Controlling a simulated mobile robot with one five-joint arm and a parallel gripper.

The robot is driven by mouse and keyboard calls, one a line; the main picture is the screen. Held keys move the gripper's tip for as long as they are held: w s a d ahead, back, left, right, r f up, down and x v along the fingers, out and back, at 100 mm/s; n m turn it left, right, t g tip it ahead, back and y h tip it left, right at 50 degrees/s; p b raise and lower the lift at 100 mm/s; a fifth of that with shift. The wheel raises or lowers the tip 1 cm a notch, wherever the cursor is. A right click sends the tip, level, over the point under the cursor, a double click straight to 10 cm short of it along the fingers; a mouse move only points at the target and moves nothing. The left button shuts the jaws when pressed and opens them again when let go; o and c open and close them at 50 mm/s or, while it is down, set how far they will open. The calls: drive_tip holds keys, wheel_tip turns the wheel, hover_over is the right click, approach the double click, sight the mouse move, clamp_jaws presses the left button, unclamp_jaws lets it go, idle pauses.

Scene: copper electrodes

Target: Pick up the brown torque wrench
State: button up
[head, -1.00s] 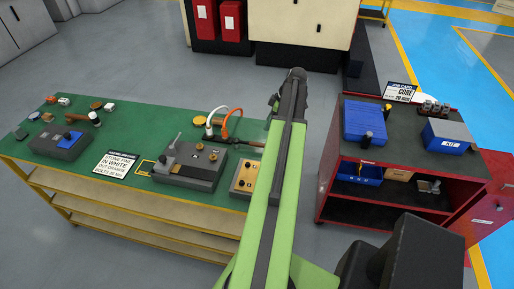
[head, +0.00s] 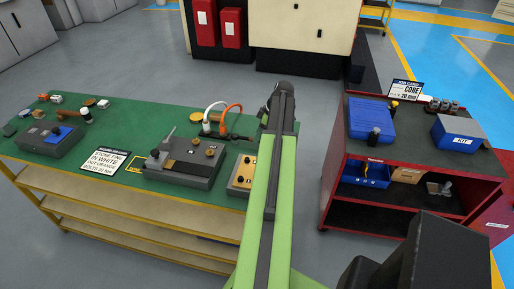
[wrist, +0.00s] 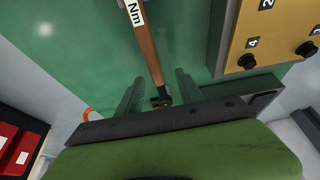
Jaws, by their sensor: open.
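The brown torque wrench (wrist: 150,55) lies on the green bench top (wrist: 70,55) in the wrist view. Its brown shaft carries a white "Nm" label and runs from the top edge down to a dark end. My gripper (wrist: 158,90) is open and empty. Its two dark green fingers stand on either side of the wrench's lower shaft and dark end, with gaps on both sides. I cannot tell how high they are above the bench. In the head view my arm covers most of the wrench.
A yellow-faced box with numbered knobs (wrist: 255,40) stands close to the right of the wrench. A grey device (head: 182,165) and an orange cable (head: 232,112) are also on the bench. A red cart (head: 330,175) stands to the right, across a floor gap.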

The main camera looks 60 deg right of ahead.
drive_tip(key=b+x, duration=0.4)
drive_tip(key=x, duration=0.1)
drive_tip(key=shift+d+f+b, duration=0.15)
drive_tip(key=shift+d+b, duration=0.15)
drive_tip(key=shift+b, duration=0.05)
drive_tip(key=shift+w, duration=0.1)
clamp_jaws()
idle(0.9)
